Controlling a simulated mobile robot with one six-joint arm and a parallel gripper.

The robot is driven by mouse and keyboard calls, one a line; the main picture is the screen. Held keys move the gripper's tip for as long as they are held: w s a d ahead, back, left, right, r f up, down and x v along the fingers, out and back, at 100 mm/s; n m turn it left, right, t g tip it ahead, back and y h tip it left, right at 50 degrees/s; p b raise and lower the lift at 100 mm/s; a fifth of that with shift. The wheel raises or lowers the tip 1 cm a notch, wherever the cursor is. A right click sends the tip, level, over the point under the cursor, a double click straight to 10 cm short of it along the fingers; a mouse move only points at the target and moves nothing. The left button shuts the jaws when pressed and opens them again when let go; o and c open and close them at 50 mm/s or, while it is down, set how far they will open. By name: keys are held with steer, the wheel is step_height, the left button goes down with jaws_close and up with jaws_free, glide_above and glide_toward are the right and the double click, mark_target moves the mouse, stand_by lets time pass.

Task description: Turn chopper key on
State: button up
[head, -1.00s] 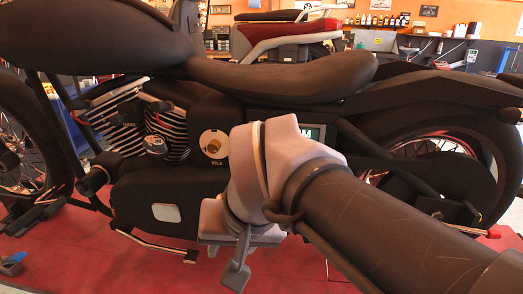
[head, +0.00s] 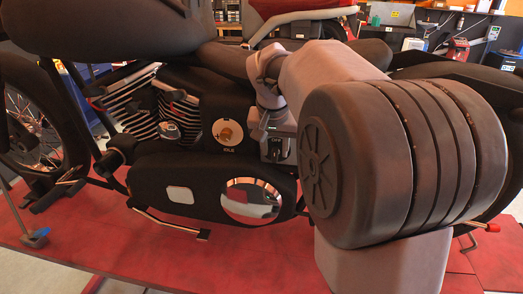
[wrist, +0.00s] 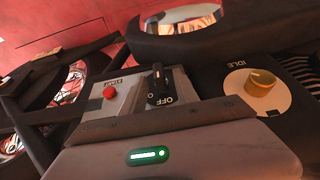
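The chopper (head: 150,185) stands side-on in the head view. Its grey switch panel (wrist: 120,95) shows in the wrist view, with a red START button (wrist: 110,92) and a black key switch (wrist: 157,82) marked OFF. The panel also shows in the head view (head: 278,148), partly hidden by my arm. My gripper (head: 270,95) is just above the panel in the head view. Its grey body with a green light fills the bottom of the wrist view, close to the switch.
A brass IDLE knob on a pale disc (wrist: 260,85) sits beside the panel, also seen in the head view (head: 228,133). A round chrome cover (head: 250,200) is below. The red lift floor (head: 120,255) is clear in front. Another motorcycle (head: 300,18) stands behind.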

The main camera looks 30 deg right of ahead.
steer(key=shift+w+d+f, duration=0.2)
steer(key=shift+f, duration=0.4)
jaws_close()
